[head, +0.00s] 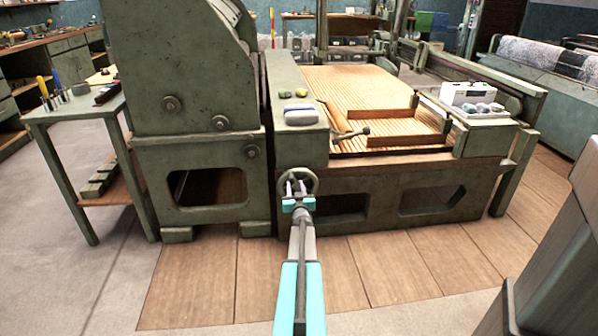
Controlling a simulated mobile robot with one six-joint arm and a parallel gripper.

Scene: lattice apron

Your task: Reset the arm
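My arm stretches forward from the bottom middle of the head view, with teal and grey links. My gripper (297,188) is at its far end, in front of a round handwheel (312,180) on the front of the green machine (410,190). Its two pale fingers look apart, with a gap between them. I see nothing held in them. Whether the fingers touch the wheel cannot be told from this view.
A tall green housing (180,70) stands left of the wheel. A side table (75,108) with tools is further left. A slatted wooden bed (350,90) lies behind the wheel. Wooden floor panels (200,280) in front are clear. A grey block (560,260) fills the lower right.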

